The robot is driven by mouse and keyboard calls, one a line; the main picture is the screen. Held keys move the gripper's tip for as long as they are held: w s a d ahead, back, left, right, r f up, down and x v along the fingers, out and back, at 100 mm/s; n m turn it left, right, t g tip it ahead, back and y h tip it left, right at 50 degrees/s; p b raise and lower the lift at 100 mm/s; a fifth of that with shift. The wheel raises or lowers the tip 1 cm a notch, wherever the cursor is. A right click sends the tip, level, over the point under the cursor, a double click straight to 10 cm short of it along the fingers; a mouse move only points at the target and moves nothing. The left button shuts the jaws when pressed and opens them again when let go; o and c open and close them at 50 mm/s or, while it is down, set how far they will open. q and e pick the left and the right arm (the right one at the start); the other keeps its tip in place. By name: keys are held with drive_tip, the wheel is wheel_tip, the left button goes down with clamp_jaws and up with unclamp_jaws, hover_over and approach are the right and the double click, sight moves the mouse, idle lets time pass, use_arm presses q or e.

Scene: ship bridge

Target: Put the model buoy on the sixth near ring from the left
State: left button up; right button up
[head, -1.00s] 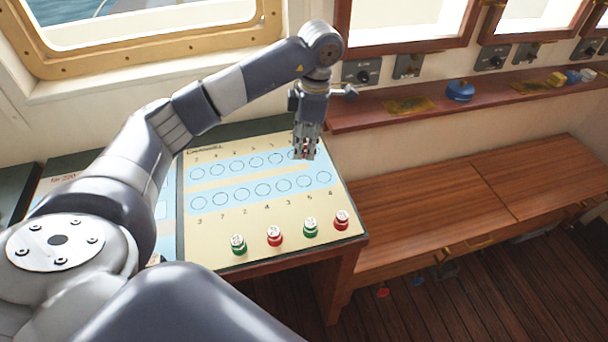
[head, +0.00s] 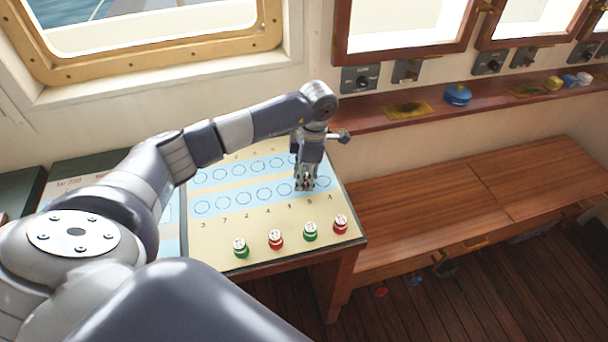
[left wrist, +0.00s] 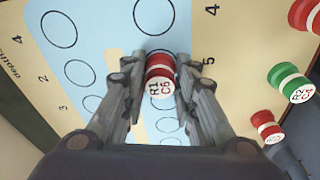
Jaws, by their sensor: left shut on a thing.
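My left gripper (head: 305,187) is shut on the model buoy (left wrist: 160,75), a small red and white piece marked R1 C6 in the left wrist view. In the head view the gripper hides most of the buoy and stands over the sixth near ring from the left, largely covering it. The seventh near ring (head: 324,182) shows just to its right. In the left wrist view the buoy overlaps a ring beside the number 5. I cannot tell whether its base touches the chart board (head: 215,235). My right gripper is not in view.
Several other buoys stand along the board's near edge: green (head: 240,248), red (head: 275,240), green (head: 310,232) and red (head: 340,224). The visible rings hold no buoys. A wooden bench (head: 430,215) is to the right, and a shelf with a blue item (head: 457,95) is behind it.

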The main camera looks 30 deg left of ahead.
use_arm(q)
drive_tip(key=shift+f, duration=0.25)
drive_tip(key=o, duration=0.8)
drive_tip(key=shift+r, duration=0.1)
drive_tip(key=shift+r, duration=0.25)
drive_tip(key=shift+w+r, duration=0.1)
drive_tip(key=shift+r, duration=0.15)
drive_tip(key=shift+w+d+r+b, duration=0.15)
drive_tip(key=shift+r+b, duration=0.4)
drive_tip(key=shift+r, duration=1.35)
drive_tip(key=shift+w+d+r+b, duration=0.15)
drive_tip(key=shift+r+b, duration=0.35)
drive_tip(key=shift+r, duration=1.35)
drive_tip(key=shift+d+r+b, duration=0.25)
drive_tip(key=shift+r+b, duration=0.3)
drive_tip(key=shift+r, duration=1.35)
